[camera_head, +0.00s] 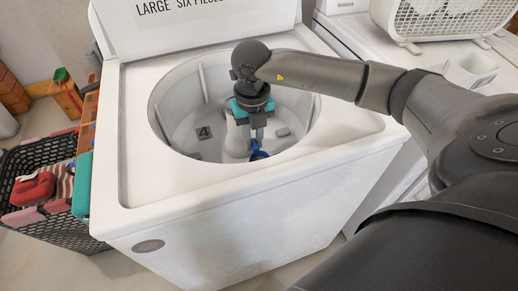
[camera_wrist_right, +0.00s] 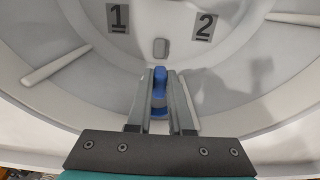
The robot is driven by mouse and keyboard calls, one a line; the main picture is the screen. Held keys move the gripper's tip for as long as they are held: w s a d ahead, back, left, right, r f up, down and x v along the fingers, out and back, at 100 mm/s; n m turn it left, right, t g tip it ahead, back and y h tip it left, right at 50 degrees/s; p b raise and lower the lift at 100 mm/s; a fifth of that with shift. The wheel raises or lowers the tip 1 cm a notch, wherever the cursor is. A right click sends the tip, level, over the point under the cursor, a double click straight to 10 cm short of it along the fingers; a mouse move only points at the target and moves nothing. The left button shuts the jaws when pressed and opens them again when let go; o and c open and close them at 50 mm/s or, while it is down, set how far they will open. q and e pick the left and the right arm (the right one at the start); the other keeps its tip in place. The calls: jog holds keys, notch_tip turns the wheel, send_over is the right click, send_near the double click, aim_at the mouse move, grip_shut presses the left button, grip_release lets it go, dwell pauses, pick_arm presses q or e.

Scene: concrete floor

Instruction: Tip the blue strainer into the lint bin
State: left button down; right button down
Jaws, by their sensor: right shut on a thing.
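My right gripper (camera_head: 257,146) reaches down into the open tub of a white top-loading washer. It is shut on a blue part, which I take to be the blue strainer (camera_head: 259,155), low in the tub by the central white post. In the right wrist view the blue strainer (camera_wrist_right: 158,84) shows between the two grey fingers of the right gripper (camera_wrist_right: 160,75). Its lower part is hidden. A small white open container (camera_head: 470,70) stands on the machine at right; I cannot tell whether it is the lint bin. My left gripper is not in view.
The washer's rim (camera_head: 240,185) surrounds the gripper. Number plates mark the tub wall, among them 1 (camera_wrist_right: 118,18) and 2 (camera_wrist_right: 204,27). A black laundry basket (camera_head: 40,155) with clothes stands at left. A white fan (camera_head: 440,18) stands at the upper right.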

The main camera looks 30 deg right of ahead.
jog(key=shift+r+p, duration=0.65)
jog(key=shift+r, duration=0.25)
jog(key=shift+r+p, duration=0.45)
jog(key=shift+r, duration=0.1)
jog(key=shift+r, duration=0.1)
jog(key=shift+r+p, duration=0.65)
jog(key=shift+r, duration=0.05)
jog(key=shift+r+p, duration=1.25)
jog(key=shift+r, duration=0.3)
notch_tip(320, 180, up, 8)
jog(key=p, duration=0.5)
jog(key=shift+f+p, duration=0.25)
jog(key=shift+p, duration=0.1)
